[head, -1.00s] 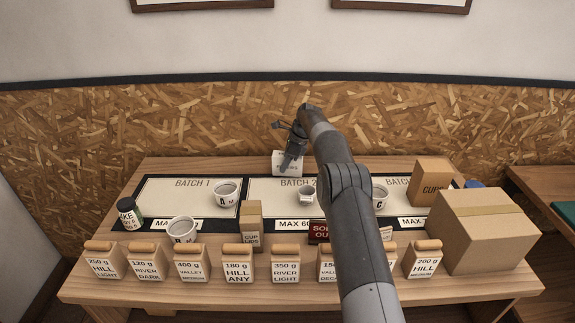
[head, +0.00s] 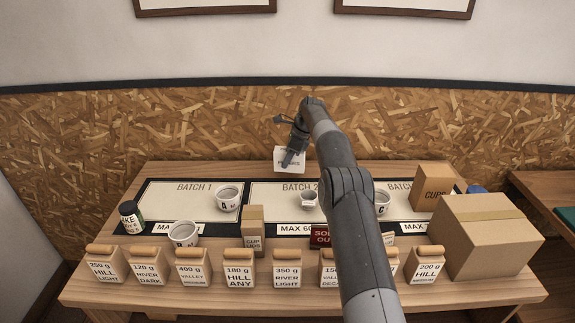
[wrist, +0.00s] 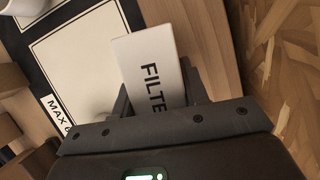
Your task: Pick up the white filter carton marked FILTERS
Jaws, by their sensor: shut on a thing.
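The white filter carton (head: 290,158) is in my gripper (head: 291,152), above the back edge of the table near the BATCH 2 panel in the head view. In the wrist view the carton (wrist: 151,68) shows black letters reading "FILTE", with the rest hidden by my gripper. My gripper (wrist: 158,95) is shut on the carton, one finger on each side. The carton looks held clear of the table top.
The wooden table (head: 270,170) holds a mat with batch panels and white cups, including cup A (head: 228,197). A large cardboard box (head: 484,236) and a CUPS box (head: 432,186) stand at the right.

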